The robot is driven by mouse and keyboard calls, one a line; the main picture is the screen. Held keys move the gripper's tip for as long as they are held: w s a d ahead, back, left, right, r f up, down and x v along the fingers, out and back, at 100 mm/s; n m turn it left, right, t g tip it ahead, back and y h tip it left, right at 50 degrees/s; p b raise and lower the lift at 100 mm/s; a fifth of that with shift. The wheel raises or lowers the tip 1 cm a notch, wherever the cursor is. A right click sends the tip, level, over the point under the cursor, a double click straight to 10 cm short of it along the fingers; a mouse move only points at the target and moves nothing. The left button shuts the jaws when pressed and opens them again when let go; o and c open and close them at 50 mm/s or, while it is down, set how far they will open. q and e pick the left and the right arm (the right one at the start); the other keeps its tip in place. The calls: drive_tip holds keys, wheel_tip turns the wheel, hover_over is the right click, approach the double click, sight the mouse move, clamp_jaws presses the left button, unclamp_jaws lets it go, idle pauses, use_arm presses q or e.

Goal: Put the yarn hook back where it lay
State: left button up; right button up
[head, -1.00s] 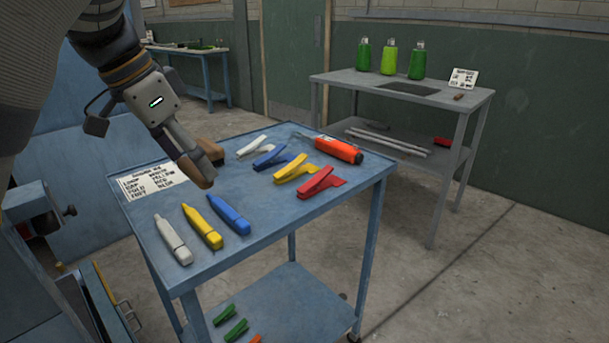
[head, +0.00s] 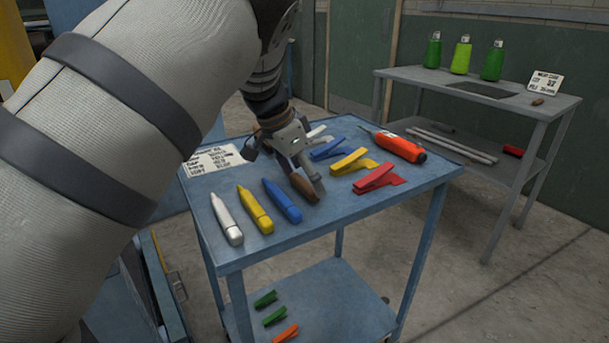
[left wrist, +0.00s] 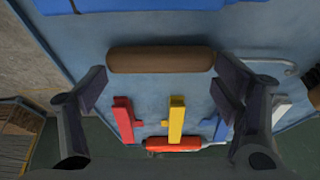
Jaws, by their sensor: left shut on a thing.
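The yarn hook has a thick brown handle (left wrist: 160,60) and a thin bent metal end (left wrist: 285,64) at the right in the left wrist view. My left gripper (head: 306,186) is shut on the handle, with its two fingers toward the handle's ends in the left wrist view (left wrist: 160,88). In the head view the gripper and brown handle are low over the blue cart top (head: 262,256), between the blue marker (head: 282,201) and the clips. Whether the handle touches the top I cannot tell. My right gripper is not in view.
White (head: 227,219) and yellow (head: 255,209) markers lie left of the gripper. Blue (head: 327,150), yellow (head: 354,162) and red (head: 378,178) clips and an orange tool (head: 402,146) lie right. A label card (head: 212,161) lies behind.

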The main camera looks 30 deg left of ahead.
use_arm(q)
drive_tip(key=o, duration=1.2)
drive_tip(key=shift+f, duration=0.1)
drive_tip(key=v, duration=1.2)
drive_tip(key=shift+p, duration=0.4)
